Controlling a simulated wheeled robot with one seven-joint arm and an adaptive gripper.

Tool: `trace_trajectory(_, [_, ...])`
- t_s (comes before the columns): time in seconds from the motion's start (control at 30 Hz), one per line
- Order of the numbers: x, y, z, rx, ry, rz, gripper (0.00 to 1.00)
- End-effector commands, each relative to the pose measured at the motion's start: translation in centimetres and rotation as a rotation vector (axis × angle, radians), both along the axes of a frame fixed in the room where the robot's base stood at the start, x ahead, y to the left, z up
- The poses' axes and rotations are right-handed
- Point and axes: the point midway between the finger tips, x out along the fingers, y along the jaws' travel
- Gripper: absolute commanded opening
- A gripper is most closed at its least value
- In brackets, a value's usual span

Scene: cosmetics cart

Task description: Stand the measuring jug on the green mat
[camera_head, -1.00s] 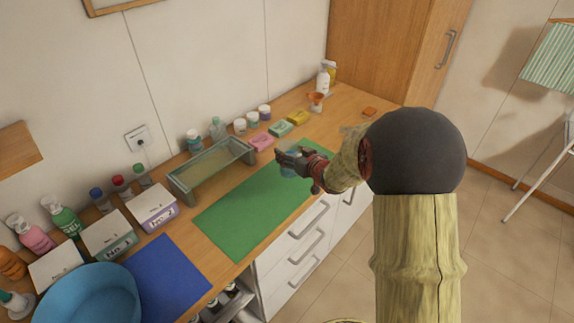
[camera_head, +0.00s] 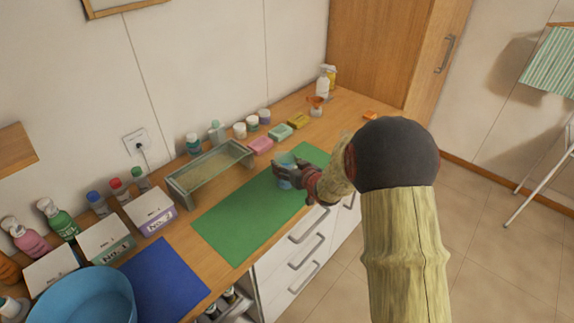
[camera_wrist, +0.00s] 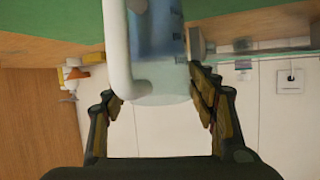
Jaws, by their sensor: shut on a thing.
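The measuring jug, bluish and see-through with a white handle, shows in the head view (camera_head: 286,160), partly hidden by my gripper (camera_head: 285,172). In the wrist view, the jug (camera_wrist: 158,45) is between the two fingers of my gripper (camera_wrist: 155,92), its handle toward the camera. My gripper is shut on the jug. The green mat (camera_head: 240,222) lies flat on the wooden counter, and the jug is over its far right part. The jug looks about upright. I cannot tell whether its base touches the mat.
A glass-topped riser (camera_head: 207,170) stands behind the mat's left part. A pink soap (camera_head: 260,146), a green soap (camera_head: 280,132) and white jars (camera_head: 240,130) line the back. A blue mat (camera_head: 165,280) and a blue basin (camera_head: 85,300) are at the left. The mat's left part is clear.

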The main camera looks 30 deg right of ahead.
Motion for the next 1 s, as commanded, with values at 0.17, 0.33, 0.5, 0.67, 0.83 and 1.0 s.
trace_trajectory(0.17, [0.0, 0.0, -0.1, 0.0, 0.001, 0.0, 0.65])
trace_trajectory(0.33, [0.0, 0.0, -0.1, 0.0, 0.001, 0.0, 0.75])
trace_trajectory(0.5, [0.0, 0.0, -0.1, 0.0, 0.001, 0.0, 0.76])
trace_trajectory(0.67, [0.0, 0.0, 0.0, 0.0, 0.001, 0.0, 0.76])
trace_trajectory(0.83, [-1.1, -0.1, 0.7, 0.0, 0.001, -0.002, 0.76])
trace_trajectory(1.0, [-4.2, 0.0, 2.2, 0.0, -0.001, -0.003, 0.76])
